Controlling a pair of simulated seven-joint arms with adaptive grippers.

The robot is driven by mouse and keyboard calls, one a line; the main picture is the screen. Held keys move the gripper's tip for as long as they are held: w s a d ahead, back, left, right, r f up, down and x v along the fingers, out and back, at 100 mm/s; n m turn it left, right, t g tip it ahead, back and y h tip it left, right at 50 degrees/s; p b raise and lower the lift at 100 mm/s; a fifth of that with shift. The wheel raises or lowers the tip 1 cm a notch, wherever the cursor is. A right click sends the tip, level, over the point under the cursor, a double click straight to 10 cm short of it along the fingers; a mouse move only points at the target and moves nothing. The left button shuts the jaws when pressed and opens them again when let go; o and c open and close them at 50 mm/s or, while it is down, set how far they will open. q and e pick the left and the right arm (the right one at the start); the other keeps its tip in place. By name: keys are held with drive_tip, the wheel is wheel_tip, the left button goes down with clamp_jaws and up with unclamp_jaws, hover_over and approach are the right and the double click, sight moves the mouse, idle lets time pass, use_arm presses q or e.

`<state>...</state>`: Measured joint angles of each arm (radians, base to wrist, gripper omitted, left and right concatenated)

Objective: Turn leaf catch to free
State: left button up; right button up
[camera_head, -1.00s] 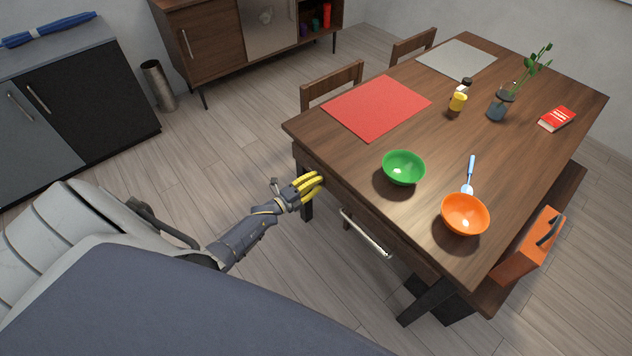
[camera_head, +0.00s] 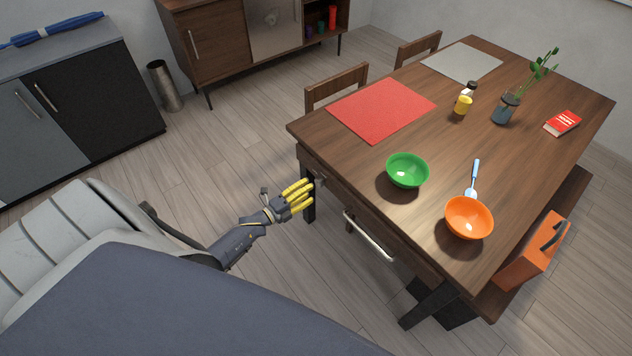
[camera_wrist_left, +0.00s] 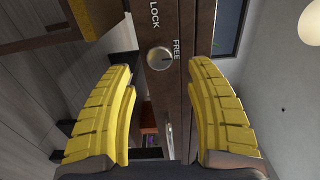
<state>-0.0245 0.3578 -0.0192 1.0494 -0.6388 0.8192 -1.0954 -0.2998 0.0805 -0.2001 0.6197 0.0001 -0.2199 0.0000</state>
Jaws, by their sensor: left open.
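The leaf catch (camera_wrist_left: 160,58) is a round silver knob on the table's wooden side, seen in the left wrist view. My left gripper (camera_head: 308,194) is open beside the table's near left corner. In the left wrist view its yellow fingers (camera_wrist_left: 160,70) stand apart on either side of the knob, apparently not touching it. My right gripper is not in view.
The wooden table (camera_head: 340,160) carries a green bowl (camera_head: 407,171), an orange bowl (camera_head: 469,218) and a red mat (camera_head: 381,108). A metal bar handle (camera_head: 368,236) sticks out on the table's near side. Open floor lies left of the gripper.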

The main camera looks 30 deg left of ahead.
use_arm(q)
drive_tip(key=v, duration=0.6)
idle(0.5)
drive_tip(key=s+a+f+n+g+y, duration=0.2)
drive_tip(key=a+f+n+g+y, duration=0.15)
drive_tip(key=f+n, duration=0.5)
drive_tip(key=s+d+f+n+g+y, duration=0.25)
drive_tip(key=s+f+n+g, duration=0.3)
drive_tip(key=s+f, duration=1.05)
drive_tip(key=s+d+f+n+g, duration=0.1)
drive_tip(key=s+d+f, duration=0.3)
drive_tip(key=s, duration=0.5)
drive_tip(key=s+d+f+n+g, duration=0.1)
drive_tip(key=s+d+f+g, duration=0.2)
drive_tip(key=s, duration=0.6)
drive_tip(key=s+d+f+n+g, duration=0.2)
drive_tip(key=s+d+f, duration=0.5)
drive_tip(key=s+d, duration=0.2)
drive_tip(key=shift+s+g, duration=0.4)
